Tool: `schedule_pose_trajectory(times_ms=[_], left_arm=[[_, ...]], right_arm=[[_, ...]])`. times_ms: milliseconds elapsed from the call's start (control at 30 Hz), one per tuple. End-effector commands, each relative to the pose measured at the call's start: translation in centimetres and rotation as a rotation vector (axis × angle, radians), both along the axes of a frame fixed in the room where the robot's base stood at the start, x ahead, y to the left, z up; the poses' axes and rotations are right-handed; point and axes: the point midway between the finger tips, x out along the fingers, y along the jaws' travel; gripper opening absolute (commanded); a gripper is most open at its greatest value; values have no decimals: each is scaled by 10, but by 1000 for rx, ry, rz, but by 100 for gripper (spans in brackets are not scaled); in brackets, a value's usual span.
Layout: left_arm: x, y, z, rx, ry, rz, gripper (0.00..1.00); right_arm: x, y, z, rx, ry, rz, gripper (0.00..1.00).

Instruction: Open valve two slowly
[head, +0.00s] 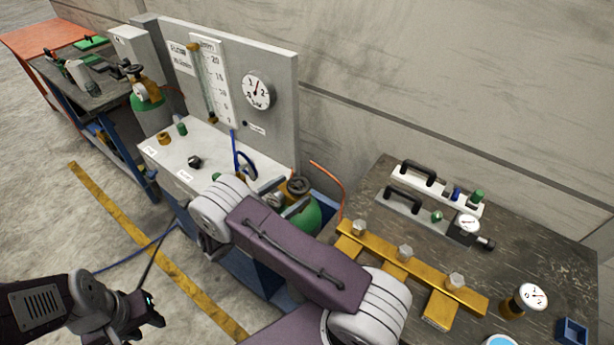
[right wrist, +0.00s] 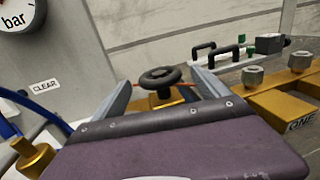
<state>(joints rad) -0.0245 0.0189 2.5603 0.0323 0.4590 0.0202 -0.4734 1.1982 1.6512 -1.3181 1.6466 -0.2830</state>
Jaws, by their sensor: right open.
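A dark handwheel valve (head: 298,185) on a brass body tops a green cylinder (head: 303,218) beside the grey bench. No "two" label is readable on it. My right gripper (head: 280,194) is open, its two grey fingers pointing at this handwheel. In the right wrist view, the handwheel (right wrist: 160,77) appears between the open fingers (right wrist: 163,80), seemingly a little beyond their tips; I cannot tell whether they touch. Another cylinder with a dark handwheel (head: 134,70) stands further left. My left gripper (head: 152,308) is low at the left, away from both valves; its jaw state is unclear.
A panel with a flow tube (head: 210,85) and a round gauge (head: 258,91) stands behind the bench. A blue hose (head: 243,162) and an orange hose (head: 330,178) run near the cylinder. A brass manifold (head: 380,255) lies on the dark table at right.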

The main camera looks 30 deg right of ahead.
Motion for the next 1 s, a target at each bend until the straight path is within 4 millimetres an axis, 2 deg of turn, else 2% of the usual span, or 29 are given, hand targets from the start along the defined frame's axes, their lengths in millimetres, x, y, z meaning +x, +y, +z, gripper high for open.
schedule_pose_trajectory(times_ms=[100, 300, 633, 667, 867, 1000], left_arm=[[0, 0, 11, 0, 0, 0, 36], [0, 0, 18, 0, 0, 0, 36], [0, 0, 18, 0, 0, 0, 36], [0, 0, 18, 0, 0, 0, 36], [0, 0, 18, 0, 0, 0, 36], [0, 0, 23, 0, 0, 0, 36]], right_arm=[[5, -27, 4, 1, 2, -5, 86], [12, -57, 2, 1, 0, -2, 86], [14, -64, 1, 1, 0, 1, 86], [14, -64, 1, 1, 0, 1, 80], [14, -64, 1, 1, 0, 1, 24], [14, -64, 3, -2, 2, 31, 23]])
